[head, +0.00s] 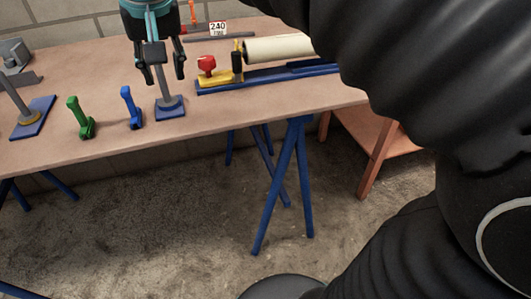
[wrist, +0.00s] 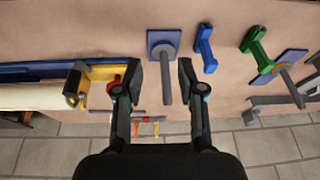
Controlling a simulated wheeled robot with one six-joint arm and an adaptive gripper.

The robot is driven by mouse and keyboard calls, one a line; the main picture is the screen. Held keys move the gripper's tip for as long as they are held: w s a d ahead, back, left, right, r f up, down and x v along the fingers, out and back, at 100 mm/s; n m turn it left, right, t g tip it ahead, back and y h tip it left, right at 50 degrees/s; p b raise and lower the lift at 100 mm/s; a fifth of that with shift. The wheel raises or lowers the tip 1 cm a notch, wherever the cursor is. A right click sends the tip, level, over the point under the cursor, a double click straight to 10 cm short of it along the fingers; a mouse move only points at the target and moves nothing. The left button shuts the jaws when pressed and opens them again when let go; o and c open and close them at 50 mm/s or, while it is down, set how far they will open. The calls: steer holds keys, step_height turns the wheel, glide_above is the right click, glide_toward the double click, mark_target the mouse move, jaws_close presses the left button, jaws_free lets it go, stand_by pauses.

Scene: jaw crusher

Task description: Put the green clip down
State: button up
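The green clip (head: 80,118) stands on the tabletop, left of the blue clip (head: 131,108) in the head view. In the wrist view the green clip (wrist: 258,51) is at upper right, with the blue clip (wrist: 205,48) between it and my gripper. My gripper (head: 164,76) is open, pointing down, and holds nothing. In the wrist view the grey post of a blue-based stand (wrist: 166,80) shows between my spread fingertips (wrist: 161,65). I cannot tell how far above or around the post they are.
Another blue-based stand (head: 33,118) is left of the green clip. A blue rail with a yellow fixture (head: 218,78), red knob and pale roller (head: 278,48) lies to the right. A 240 sign (head: 218,28) is at the back. The front tabletop is clear.

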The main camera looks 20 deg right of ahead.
steer(key=s+d+f+t, duration=0.1)
steer(key=s+d+f, duration=0.5)
steer(key=f, duration=0.3)
steer(key=s+d+f, duration=0.7)
steer(key=s+f, duration=0.1)
steer(key=f, duration=0.2)
steer(key=shift+s+t, duration=0.4)
